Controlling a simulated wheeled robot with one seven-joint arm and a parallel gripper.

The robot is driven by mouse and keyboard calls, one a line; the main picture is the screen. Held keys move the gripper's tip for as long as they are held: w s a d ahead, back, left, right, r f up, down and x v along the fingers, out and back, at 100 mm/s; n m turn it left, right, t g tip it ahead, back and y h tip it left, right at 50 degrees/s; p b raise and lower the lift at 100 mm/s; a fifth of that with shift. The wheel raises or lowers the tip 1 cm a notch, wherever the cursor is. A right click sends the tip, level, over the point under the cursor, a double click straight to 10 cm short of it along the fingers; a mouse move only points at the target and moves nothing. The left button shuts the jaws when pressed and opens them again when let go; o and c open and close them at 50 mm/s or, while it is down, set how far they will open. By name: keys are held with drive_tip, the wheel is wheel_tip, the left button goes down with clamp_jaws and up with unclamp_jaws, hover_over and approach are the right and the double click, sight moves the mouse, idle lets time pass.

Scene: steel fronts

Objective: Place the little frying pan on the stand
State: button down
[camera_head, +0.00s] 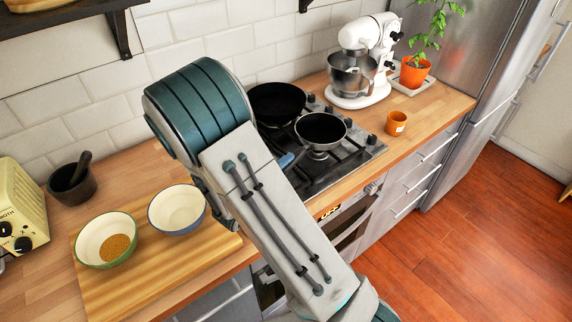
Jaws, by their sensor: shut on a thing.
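The little frying pan (321,129) is dark inside with a pale rim. It is over the front part of the black gas hob (352,160), beside a larger black pan. Its blue handle (287,160) points down-left and passes behind my arm. I cannot tell whether the pan rests on the hob's pan support (318,154) or is a little above it. My arm crosses the middle of the view, and my gripper is hidden behind it. No separate stand is clear to see.
The larger black pan (276,101) sits at the back left of the hob. A white stand mixer (362,62), a plant in an orange pot (415,75) and an orange cup (396,123) are to the right. Two bowls (107,240) (177,209) stand on a wooden board (150,278) at left.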

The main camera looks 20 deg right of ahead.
drive_tip(key=shift+f+b, duration=0.35)
drive_tip(key=shift+f, duration=0.75)
drive_tip(key=c, duration=1.3)
unclamp_jaws()
drive_tip(key=shift+o, duration=0.2)
drive_tip(key=b+v, duration=0.2)
drive_tip(key=v, duration=1.2)
drive_tip(key=s+d+r+m+g+y, duration=0.3)
drive_tip(key=s+d+m+g, duration=0.6)
drive_tip(key=m, duration=1.1)
drive_tip(key=s+r+m+t+y, duration=0.1)
drive_tip(key=r+m+y, duration=0.2)
drive_tip(key=m, duration=0.8)
drive_tip(key=s+r+m+t+y, duration=0.1)
drive_tip(key=s+r+m+y, duration=0.1)
drive_tip(key=m+y, duration=0.4)
drive_tip(key=r+m, duration=0.1)
drive_tip(key=m, duration=0.4)
drive_tip(key=shift+s+a+r+m+y, duration=0.25)
drive_tip(key=shift+s+a+m+y, duration=0.05)
drive_tip(key=shift+a+m+y, duration=0.1)
